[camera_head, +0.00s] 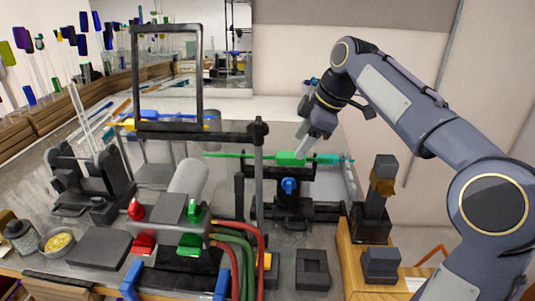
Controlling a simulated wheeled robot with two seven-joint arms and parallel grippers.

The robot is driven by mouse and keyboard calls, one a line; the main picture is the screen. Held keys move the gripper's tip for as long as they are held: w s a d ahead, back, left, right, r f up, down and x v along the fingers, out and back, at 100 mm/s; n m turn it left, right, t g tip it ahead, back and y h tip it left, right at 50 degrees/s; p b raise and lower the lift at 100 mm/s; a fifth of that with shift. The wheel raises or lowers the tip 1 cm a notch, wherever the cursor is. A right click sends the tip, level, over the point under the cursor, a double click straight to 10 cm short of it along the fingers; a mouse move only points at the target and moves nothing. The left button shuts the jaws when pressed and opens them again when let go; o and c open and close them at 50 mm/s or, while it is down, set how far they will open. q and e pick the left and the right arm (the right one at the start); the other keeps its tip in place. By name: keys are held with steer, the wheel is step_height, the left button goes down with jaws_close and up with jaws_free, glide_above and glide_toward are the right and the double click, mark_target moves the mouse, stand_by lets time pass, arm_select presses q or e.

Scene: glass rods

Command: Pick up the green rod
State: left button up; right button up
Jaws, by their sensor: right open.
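The green rod (240,155) lies level across a dark stand (293,205) in the middle of the bench, with a thicker green block along it and a teal end at the right. My right gripper (304,151) comes down from the upper right. My left gripper is not in view.
A black frame (201,75) rises left of the rod. A torch burner with red and green knobs (190,243) and hoses (250,240) stands in front. A wooden block with a dark holder (372,225) stands right. Colored rods stand at the back left.

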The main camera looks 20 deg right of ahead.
mark_target(292, 154)
steer(key=x, duration=0.5)
steer(key=shift+w+f+p, duration=0.1)
steer(key=shift+p, duration=0.25)
steer(key=shift+c, duration=0.4)
steer(key=c, duration=0.8)
steer(key=shift+c, duration=0.2)
steer(key=shift+r, duration=0.65)
step_height(292, 154, up, 17)
steer(key=p, duration=0.4)
